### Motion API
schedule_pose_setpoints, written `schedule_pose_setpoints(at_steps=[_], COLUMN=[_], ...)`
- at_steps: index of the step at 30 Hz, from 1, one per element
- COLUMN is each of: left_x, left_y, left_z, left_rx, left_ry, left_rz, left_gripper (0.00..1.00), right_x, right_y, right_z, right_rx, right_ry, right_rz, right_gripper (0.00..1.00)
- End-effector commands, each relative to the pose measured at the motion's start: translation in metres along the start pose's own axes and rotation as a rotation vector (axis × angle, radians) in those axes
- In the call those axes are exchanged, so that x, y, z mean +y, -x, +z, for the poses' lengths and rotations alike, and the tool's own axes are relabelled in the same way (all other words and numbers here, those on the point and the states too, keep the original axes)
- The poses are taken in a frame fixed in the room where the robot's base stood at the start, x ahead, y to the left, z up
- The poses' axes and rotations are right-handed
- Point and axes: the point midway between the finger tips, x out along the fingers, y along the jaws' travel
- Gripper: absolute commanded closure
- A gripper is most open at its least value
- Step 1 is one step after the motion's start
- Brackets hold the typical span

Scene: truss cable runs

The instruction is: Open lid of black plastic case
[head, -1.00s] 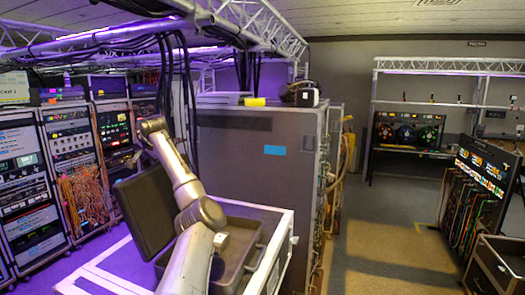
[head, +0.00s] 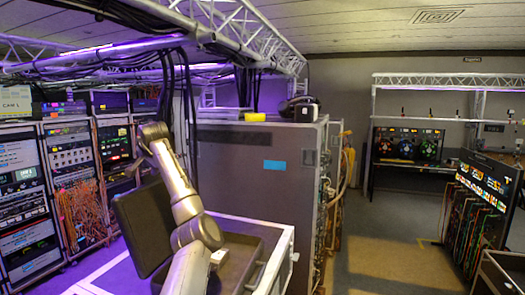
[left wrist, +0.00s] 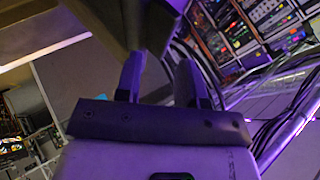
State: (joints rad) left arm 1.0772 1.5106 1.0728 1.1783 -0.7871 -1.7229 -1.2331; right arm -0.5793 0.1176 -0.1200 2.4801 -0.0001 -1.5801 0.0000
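The black plastic case stands on a white-edged frame in the head view. Its tray (head: 242,262) is open at the top, and its lid (head: 143,228) stands raised along the left side, leaning a little back. My left arm crosses in front of the case and bends down behind the lid. The left gripper is mostly hidden there in the head view. In the left wrist view its two fingers (left wrist: 160,65) stand apart with a gap between them. A dark shape (left wrist: 130,22) lies just beyond the tips; I cannot tell whether they touch it. My right gripper is not in view.
Equipment racks (head: 75,165) with cables line the left. A tall grey cabinet (head: 255,185) stands behind the case, with black cables (head: 180,95) hanging from the truss near my arm. Open floor (head: 390,255) lies to the right.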

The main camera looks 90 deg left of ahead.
Motion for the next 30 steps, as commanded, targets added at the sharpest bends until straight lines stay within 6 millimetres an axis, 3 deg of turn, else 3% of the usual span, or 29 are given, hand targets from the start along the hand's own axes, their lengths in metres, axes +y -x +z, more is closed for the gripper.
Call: schedule_pose_setpoints(at_steps=[6,15,30], left_x=[-0.002,-0.003,-0.002], left_y=[0.045,0.09,0.101], left_z=[0.001,-0.002,-0.001], left_rx=[-0.001,0.002,0.002], left_ry=[0.001,0.001,0.001], left_rz=[-0.009,-0.008,-0.008], left_gripper=[0.64,0.64,0.64], right_x=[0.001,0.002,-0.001], right_y=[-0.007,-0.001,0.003], right_z=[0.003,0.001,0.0], right_rx=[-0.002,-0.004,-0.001], right_ry=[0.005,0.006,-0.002], right_rz=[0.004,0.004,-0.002], right_gripper=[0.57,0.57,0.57])
